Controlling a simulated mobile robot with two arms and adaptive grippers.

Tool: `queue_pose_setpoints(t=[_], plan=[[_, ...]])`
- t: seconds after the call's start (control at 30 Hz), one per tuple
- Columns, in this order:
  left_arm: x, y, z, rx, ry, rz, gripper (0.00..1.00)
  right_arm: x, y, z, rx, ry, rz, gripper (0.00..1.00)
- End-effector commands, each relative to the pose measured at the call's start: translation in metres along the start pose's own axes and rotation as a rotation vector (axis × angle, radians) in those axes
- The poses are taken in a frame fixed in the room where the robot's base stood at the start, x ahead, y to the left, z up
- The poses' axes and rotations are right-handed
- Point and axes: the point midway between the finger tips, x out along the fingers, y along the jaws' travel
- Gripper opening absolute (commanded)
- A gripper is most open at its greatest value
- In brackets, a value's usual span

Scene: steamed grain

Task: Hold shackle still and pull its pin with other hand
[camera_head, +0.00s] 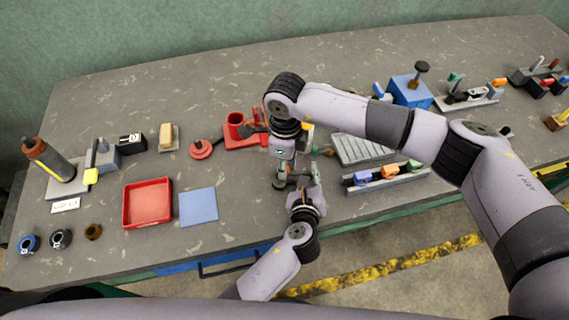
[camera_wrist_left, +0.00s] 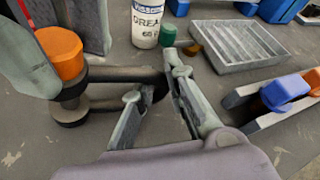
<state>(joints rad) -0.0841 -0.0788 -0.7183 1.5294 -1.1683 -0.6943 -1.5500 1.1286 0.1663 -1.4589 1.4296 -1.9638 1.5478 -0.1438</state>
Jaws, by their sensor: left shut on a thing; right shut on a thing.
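The dark grey U-shaped shackle (camera_wrist_left: 112,74) lies level in the left wrist view, its curved end at the right. Its pin has an orange head (camera_wrist_left: 60,52) and stands upright at the shackle's open end, with a dark part showing below the lower leg. My left gripper (camera_wrist_left: 158,84) is shut on the shackle's curved end; it also shows in the head view (camera_head: 303,182). My right gripper (camera_wrist_left: 58,40) comes from above, its fingers on both sides of the orange head, shut on the pin. In the head view, my right gripper (camera_head: 281,172) hides most of both.
A white grease can (camera_wrist_left: 147,22) and a ridged grey tray (camera_head: 359,148) are close by. A grey rack with coloured blocks (camera_head: 388,180) stands right of the grippers. A red tray (camera_head: 147,203) and blue mat (camera_head: 198,207) lie left. Bare bench shows between the mat and grippers.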

Motion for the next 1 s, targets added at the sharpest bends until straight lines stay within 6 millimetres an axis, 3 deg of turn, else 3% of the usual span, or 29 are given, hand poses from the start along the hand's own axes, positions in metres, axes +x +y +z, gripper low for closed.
queue_pose_setpoints(t=[0.33,1.0], plan=[[0.000,-0.001,0.002,0.000,-0.003,-0.002,0.00,-0.004,-0.001,0.000,0.000,-0.001,-0.002,0.00],[-0.001,-0.002,0.000,-0.001,0.001,-0.004,0.00,-0.045,0.002,0.002,-0.002,-0.007,-0.003,0.00]])
